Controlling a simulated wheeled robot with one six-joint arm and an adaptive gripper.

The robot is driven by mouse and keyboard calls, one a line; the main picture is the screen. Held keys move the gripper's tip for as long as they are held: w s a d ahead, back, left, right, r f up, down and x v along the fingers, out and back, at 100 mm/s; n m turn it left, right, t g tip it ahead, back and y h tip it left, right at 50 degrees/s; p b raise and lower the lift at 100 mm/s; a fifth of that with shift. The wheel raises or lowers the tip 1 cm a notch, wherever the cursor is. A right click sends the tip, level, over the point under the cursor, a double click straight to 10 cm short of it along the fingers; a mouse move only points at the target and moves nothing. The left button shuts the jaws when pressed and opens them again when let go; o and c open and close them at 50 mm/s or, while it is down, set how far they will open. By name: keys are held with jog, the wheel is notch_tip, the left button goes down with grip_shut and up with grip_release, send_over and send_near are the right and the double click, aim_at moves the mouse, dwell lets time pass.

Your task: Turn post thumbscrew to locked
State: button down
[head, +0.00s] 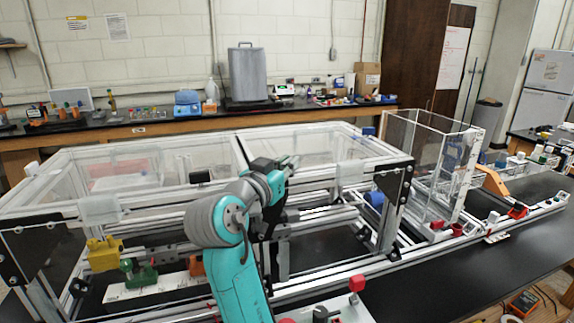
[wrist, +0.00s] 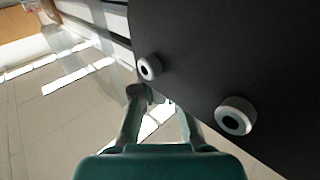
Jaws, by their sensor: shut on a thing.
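In the wrist view my gripper (wrist: 152,97) has its two fingers closed in beside the edge of a black plate. They are shut on a small grey part, which I take to be the post thumbscrew; the fingers hide most of it. I cannot read whether it is turned to locked. In the head view my teal arm reaches over the front rail of the extrusion frame (head: 330,210), and it hides the fingertips and the thumbscrew.
The black plate (wrist: 230,50) fills the upper right of the wrist view, with two round bolt heads (wrist: 150,67) close to the fingers. In the head view, a red knob (head: 357,283), a yellow block (head: 104,254) and a clear box (head: 425,165) surround the arm.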

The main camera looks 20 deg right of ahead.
jog(key=c, duration=1.2)
grip_release()
jog(key=shift+a, duration=0.1)
jog(key=v, duration=1.2)
